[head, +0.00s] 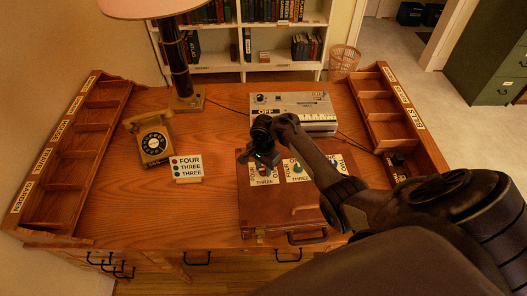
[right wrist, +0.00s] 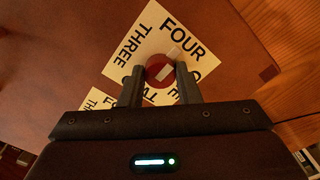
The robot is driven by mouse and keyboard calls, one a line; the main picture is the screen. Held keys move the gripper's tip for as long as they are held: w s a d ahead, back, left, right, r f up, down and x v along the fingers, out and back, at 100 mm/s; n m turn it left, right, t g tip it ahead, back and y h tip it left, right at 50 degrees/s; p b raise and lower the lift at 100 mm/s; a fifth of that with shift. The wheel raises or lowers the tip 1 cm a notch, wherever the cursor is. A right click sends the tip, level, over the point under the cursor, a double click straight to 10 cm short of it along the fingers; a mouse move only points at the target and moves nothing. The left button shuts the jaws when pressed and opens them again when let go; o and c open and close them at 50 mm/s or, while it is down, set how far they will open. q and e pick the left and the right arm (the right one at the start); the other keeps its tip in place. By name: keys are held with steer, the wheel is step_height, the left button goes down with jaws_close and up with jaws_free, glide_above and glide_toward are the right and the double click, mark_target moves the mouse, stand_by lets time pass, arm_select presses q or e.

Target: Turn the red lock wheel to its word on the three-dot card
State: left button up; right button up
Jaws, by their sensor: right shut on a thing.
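The three-dot card (head: 187,168) stands on the desk, reading FOUR beside its red dot, then THREE and THREE. The brown case (head: 285,215) lies flat with word plates on its lid. My right gripper (head: 265,160) reaches down over the left plate and hides most of the wheel in the head view. In the right wrist view my right gripper (right wrist: 159,82) is shut on the red lock wheel (right wrist: 158,66), one finger on each side. The wheel's pale mark lies near FOUR on its plate (right wrist: 150,35); THREE is to the left, other words partly covered. My left gripper is not in view.
A green wheel (head: 297,167) sits right of the red one; my right arm covers part of the lid beyond. A yellow telephone (head: 154,140), a lamp (head: 180,60) and a grey machine (head: 295,110) stand behind.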

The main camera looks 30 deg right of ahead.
mark_target(263, 170)
stand_by(0.3)
steer(key=o, duration=1)
steer(key=shift+r, duration=0.1)
step_height(263, 170, up, 7)
steer(key=shift+a+f, duration=0.1)
steer(key=shift+f, duration=0.05)
steer(key=shift+r, duration=0.5)
steer(key=shift+f, duration=0.1)
